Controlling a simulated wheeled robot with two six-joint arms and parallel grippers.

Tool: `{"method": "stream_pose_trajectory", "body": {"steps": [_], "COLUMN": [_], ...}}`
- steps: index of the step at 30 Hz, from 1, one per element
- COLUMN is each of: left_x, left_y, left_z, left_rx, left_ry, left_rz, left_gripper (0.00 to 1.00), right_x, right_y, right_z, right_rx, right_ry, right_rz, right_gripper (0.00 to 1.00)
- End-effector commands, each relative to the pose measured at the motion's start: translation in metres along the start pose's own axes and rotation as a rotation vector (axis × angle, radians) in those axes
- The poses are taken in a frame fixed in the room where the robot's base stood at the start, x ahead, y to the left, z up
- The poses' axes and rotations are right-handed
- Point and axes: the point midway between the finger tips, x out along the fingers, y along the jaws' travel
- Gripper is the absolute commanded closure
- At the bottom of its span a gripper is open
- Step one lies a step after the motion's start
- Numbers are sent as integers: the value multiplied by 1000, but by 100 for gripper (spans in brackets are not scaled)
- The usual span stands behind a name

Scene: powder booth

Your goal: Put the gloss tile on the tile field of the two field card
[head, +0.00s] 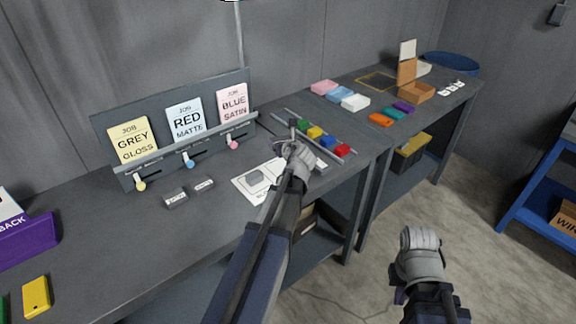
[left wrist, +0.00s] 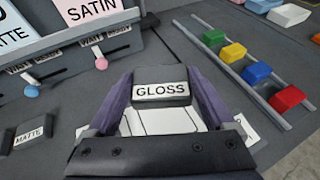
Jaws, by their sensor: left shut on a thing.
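The gloss tile (left wrist: 160,90), a dark block with a white GLOSS label, is between the fingers of my left gripper (left wrist: 155,100) in the left wrist view. The gripper is shut on it. In the head view my left gripper (head: 296,143) is over the right part of the white two field card (head: 250,193), which lies on the bench. The card also shows below the tile in the left wrist view (left wrist: 165,121). A grey shape is on the card's left part. The fingers and arm hide much of the card. My right gripper (head: 420,240) hangs over the floor; its fingers are unclear.
The matte tile (left wrist: 28,133) and another dark tile (head: 175,198) lie left of the card. A rack of coloured blocks (head: 328,140) stands close on the right. Behind is a board (head: 175,120) with three job cards and sliding knobs.

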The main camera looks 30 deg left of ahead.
Motion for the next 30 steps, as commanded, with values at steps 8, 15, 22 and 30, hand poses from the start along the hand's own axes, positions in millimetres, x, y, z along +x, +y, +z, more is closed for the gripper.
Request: {"method": "stream_pose_trajectory", "body": {"steps": [8, 15, 22, 30], "left_x": [16, 24, 26, 38], "left_y": [0, 0, 0, 0], "left_z": [-39, -57, -62, -90], "left_rx": [0, 0, 0, 0], "left_ry": [0, 0, 0, 0], "left_rz": [0, 0, 0, 0], "left_gripper": [70, 70, 70, 70], "right_x": [42, 61, 67, 97], "right_y": [-4, -6, -6, -9], "right_z": [-3, -4, -4, -6], "right_rx": [0, 0, 0, 0], "right_ry": [0, 0, 0, 0], "right_rz": [0, 0, 0, 0], "right_gripper": [100, 100, 100, 100]}}
